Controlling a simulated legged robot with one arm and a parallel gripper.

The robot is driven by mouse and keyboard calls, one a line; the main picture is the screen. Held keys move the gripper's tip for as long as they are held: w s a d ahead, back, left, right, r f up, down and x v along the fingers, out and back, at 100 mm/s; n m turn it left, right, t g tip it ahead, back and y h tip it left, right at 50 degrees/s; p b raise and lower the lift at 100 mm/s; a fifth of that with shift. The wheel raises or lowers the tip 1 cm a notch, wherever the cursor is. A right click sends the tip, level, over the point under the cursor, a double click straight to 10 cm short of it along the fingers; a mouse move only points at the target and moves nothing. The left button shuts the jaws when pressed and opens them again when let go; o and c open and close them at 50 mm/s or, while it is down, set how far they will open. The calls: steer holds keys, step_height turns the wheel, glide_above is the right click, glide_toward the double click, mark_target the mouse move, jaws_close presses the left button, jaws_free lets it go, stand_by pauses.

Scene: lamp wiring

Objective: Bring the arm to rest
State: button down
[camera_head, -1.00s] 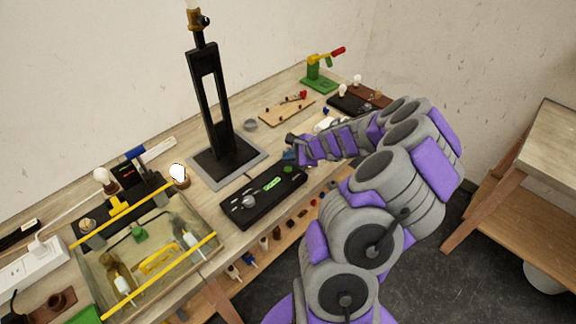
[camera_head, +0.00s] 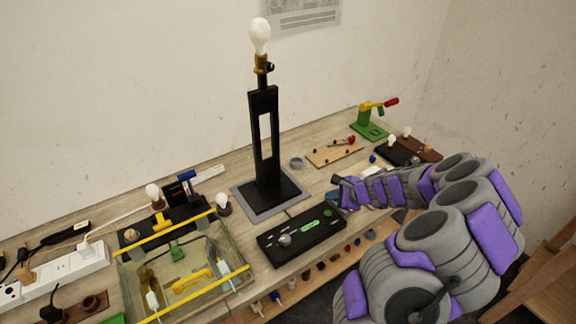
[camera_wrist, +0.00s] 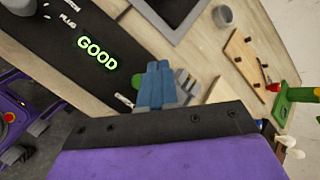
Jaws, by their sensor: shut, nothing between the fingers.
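My gripper (camera_head: 336,190) is at the right of the workbench, just right of the black tester box. In the wrist view its blue-grey fingers (camera_wrist: 155,85) are together with nothing between them. The black tester box (camera_head: 302,236) has a lit green display, which reads "GOOD" in the wrist view (camera_wrist: 97,53). The black lamp stand (camera_head: 264,140) stands upright on a grey mat (camera_head: 246,207), with a white bulb (camera_head: 260,36) in its top socket. The bulb looks unlit.
A clear bin (camera_head: 231,249) with yellow bars stands at the left front. A white power strip (camera_head: 62,271) lies at far left. A wooden board (camera_head: 336,154) and a green stand with a red-handled lever (camera_head: 371,128) are at the back right. A shelf of small parts runs below the bench front.

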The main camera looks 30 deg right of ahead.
steer(key=s+a+r+n+g+y, duration=0.15)
steer(key=a+r+n, duration=0.25)
steer(key=a, duration=0.5)
steer(key=s+a+r+n+g+y, duration=0.1)
steer(key=s+a+r+n+g, duration=0.1)
steer(key=a+r+n, duration=0.5)
steer(key=s+a+r+n+g+y, duration=0.1)
steer(key=a+r+n, duration=0.1)
steer(key=a, duration=0.9)
steer(key=s+a+r+n+g+h, duration=0.2)
steer(key=s+a+n+g, duration=0.35)
steer(key=s, duration=0.75)
steer(key=s+d+r+n+h, duration=0.1)
steer(key=s+n+h, duration=0.3)
steer(key=s, duration=1.1)
steer(key=shift+d+r+n+g, duration=0.2)
steer(key=shift+d+n+g, duration=0.1)
steer(key=shift+n, duration=0.35)
steer(key=shift+w, duration=0.1)
